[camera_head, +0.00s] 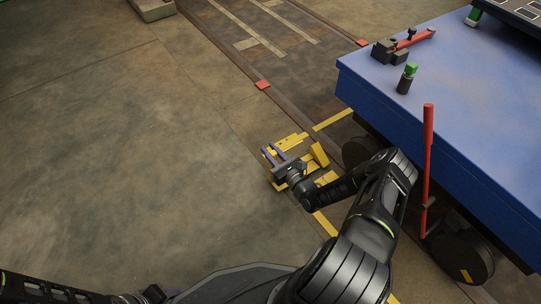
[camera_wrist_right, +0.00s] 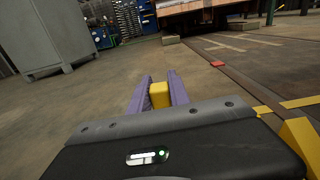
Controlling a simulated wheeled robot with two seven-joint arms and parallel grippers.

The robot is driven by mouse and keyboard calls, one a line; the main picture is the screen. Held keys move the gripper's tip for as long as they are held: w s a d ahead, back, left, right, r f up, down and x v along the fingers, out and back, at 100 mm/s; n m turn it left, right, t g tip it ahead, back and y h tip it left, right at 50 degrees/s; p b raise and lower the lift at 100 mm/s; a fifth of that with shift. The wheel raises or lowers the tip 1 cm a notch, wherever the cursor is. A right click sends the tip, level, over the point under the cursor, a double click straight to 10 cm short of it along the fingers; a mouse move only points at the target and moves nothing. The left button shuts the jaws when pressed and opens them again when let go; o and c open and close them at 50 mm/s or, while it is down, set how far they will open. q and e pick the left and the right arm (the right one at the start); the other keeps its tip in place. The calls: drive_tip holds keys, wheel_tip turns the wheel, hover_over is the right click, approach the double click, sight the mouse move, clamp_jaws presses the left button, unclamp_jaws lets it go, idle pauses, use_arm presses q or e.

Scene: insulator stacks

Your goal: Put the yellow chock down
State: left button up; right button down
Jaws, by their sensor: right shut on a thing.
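The yellow chock (camera_wrist_right: 159,96) shows in the right wrist view between the two purple fingers of my right gripper (camera_wrist_right: 160,88). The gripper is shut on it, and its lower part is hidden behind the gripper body. In the head view my right gripper (camera_head: 272,154) is low, close to the floor left of the blue cart. Yellow parts (camera_head: 290,143) show around its fingers, partly covered by the wrist. I cannot tell whether the held chock touches the floor. My left gripper is not in view; only dark arm parts show at the bottom left.
Another yellow piece (camera_head: 319,155) is right beside the gripper, near the cart wheel (camera_head: 358,151). The blue cart (camera_head: 450,85) with a red lever (camera_head: 428,150) fills the right side. A floor rail (camera_head: 230,55) runs past it. The floor on the left is clear.

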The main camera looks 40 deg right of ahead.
drive_tip(key=shift+f, duration=0.7)
drive_tip(key=c, duration=1.2)
unclamp_jaws()
drive_tip(key=shift+f, duration=0.1)
drive_tip(key=shift+c, duration=0.2)
drive_tip(key=s+p, duration=0.3)
drive_tip(key=s, duration=0.9)
drive_tip(key=shift+a, duration=0.15)
